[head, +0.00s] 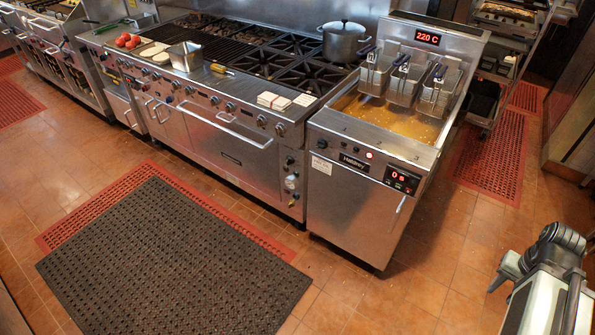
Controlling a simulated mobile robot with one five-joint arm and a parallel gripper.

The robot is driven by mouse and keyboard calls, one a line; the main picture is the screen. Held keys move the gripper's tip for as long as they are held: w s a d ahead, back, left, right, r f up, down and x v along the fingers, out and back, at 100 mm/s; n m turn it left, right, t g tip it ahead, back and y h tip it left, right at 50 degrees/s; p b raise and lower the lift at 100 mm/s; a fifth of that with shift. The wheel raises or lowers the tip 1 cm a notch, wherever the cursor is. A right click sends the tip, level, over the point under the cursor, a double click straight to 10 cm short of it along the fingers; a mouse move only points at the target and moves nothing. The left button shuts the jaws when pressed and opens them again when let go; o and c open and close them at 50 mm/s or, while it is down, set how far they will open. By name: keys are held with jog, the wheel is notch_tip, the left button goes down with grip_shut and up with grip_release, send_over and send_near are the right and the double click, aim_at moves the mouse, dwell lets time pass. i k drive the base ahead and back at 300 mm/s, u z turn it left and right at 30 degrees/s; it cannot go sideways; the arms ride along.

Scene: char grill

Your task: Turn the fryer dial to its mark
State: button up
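The fryer (350,215) is a steel unit right of the range. A small dark round knob (322,143), seemingly the fryer dial, sits at the left of its front panel, above a white label (321,165). Its pointer and mark are too small to read. A red display (428,37) on the fryer's back reads 220 C. My folded arm shows at the lower right, well apart from the fryer. What seems to be part of my gripper (502,272) shows at its left side; its fingers are not clear enough to tell open or shut.
Three fry baskets (404,79) hang over the oil. A lit control panel (402,179) is on the fryer's front right. The range (225,143) has a row of similar knobs. A dark mat (175,265) lies in front; tiled floor before the fryer is clear.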

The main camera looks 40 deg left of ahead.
aim_at(322, 143)
jog(key=z, duration=0.15)
jog(key=k, duration=0.5)
jog(key=u, duration=1)
jog(key=i, duration=0.45)
jog(key=u, duration=0.35)
